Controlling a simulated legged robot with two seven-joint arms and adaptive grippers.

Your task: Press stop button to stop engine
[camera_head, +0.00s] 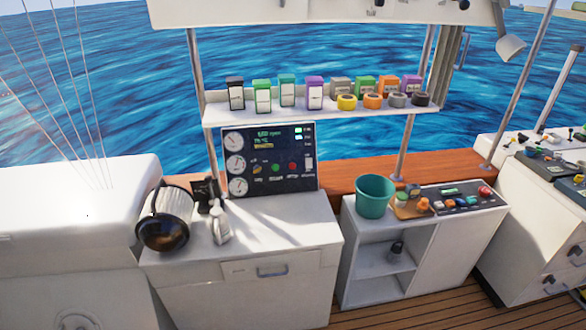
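The dark engine panel (268,160) stands upright at the back of the white cabinet, left of centre. It has round gauges on its left side and a lit display at the top. In its lower row are a green button (276,168) and a red button (293,167), with small labels too fine to read. The red button looks uncovered, and nothing touches it. I cannot tell whether either button is pressed. Neither of my grippers shows in the head view.
A white spray bottle (220,225) and a black-and-white rounded object (165,218) stand on the cabinet (285,236) left of the panel. A green bucket (374,197) stands to the right, beside another control panel (455,199).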

